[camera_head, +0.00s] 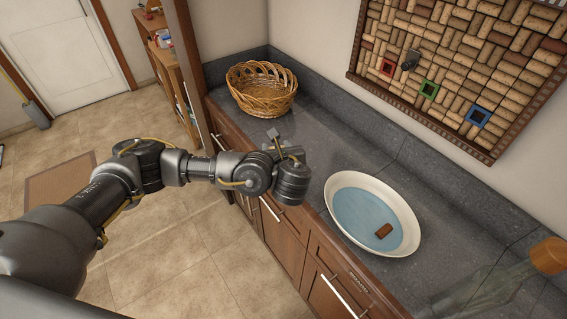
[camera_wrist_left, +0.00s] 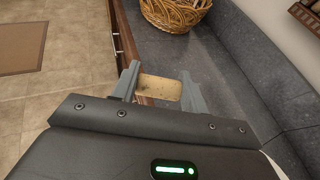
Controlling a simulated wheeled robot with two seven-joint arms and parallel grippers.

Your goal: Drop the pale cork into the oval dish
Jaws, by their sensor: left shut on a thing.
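My left gripper (camera_head: 283,139) is over the counter's front edge, to the left of and apart from the oval dish. In the left wrist view, its two grey fingers (camera_wrist_left: 160,87) are shut on a pale tan cork (camera_wrist_left: 159,89), one at each end. I cannot make out this cork clearly in the head view. The oval dish (camera_head: 362,205) is white-rimmed with a blue inside and stands on the counter. A darker reddish-brown cork (camera_head: 384,231) lies inside it, toward the lower right. My right gripper is not in view.
A wicker basket (camera_head: 262,90) stands at the counter's far end. A clear bottle with an orange-brown stopper (camera_head: 549,256) lies at the lower right. A cork board (camera_head: 455,60) with small coloured square frames hangs on the wall. The counter (camera_head: 335,135) between basket and dish is clear.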

